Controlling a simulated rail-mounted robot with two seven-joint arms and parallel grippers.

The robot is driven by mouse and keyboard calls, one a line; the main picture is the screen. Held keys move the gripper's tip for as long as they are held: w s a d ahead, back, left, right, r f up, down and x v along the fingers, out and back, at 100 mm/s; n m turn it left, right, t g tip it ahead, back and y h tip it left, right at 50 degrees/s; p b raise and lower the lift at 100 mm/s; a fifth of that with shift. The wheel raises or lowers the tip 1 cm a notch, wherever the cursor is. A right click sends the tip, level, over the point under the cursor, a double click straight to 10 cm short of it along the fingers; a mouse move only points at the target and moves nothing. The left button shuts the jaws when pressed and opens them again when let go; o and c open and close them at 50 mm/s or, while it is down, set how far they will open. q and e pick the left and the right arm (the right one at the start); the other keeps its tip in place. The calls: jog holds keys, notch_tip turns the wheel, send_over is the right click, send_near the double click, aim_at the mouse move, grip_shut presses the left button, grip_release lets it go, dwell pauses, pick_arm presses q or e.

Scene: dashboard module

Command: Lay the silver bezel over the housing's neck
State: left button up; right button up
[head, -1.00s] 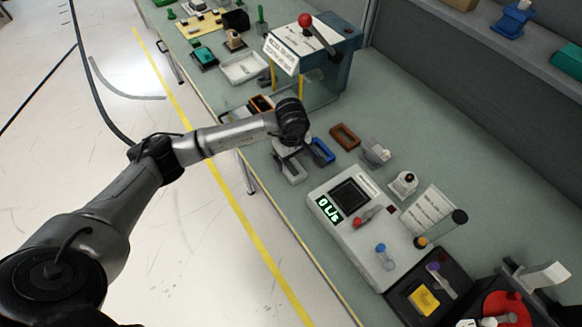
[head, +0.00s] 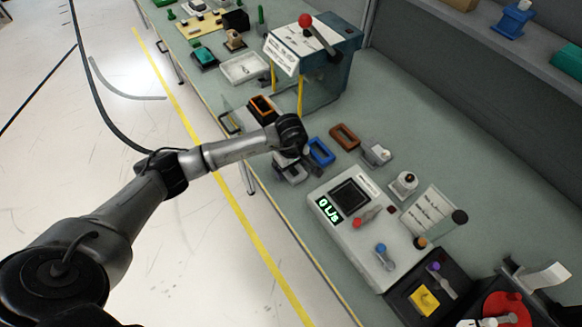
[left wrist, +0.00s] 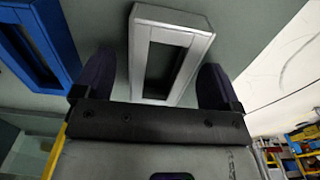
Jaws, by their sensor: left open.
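The silver bezel (head: 292,175), a rectangular open frame, lies near the bench's front edge. It also shows in the left wrist view (left wrist: 172,22), directly ahead of my left gripper. My left gripper (head: 289,157) is over the bezel in the head view, its arm hiding part of it. In the left wrist view the two dark fingers (left wrist: 155,78) are spread, one on each side of the bezel, with gaps visible. A dark block with an orange rim (head: 262,107) stands further back; I cannot tell whether it is the housing. My right gripper is not seen.
A blue frame (head: 320,151) lies close beside the bezel, and also shows in the left wrist view (left wrist: 45,45). A brown frame (head: 345,136) lies beyond it. A grey console (head: 345,225) and a teal lever press (head: 335,50) flank this area.

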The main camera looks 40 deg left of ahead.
pick_arm(q)
jog(key=shift+f+b, duration=0.25)
jog(key=shift+b, duration=0.1)
dwell(0.5)
jog(key=c, duration=1)
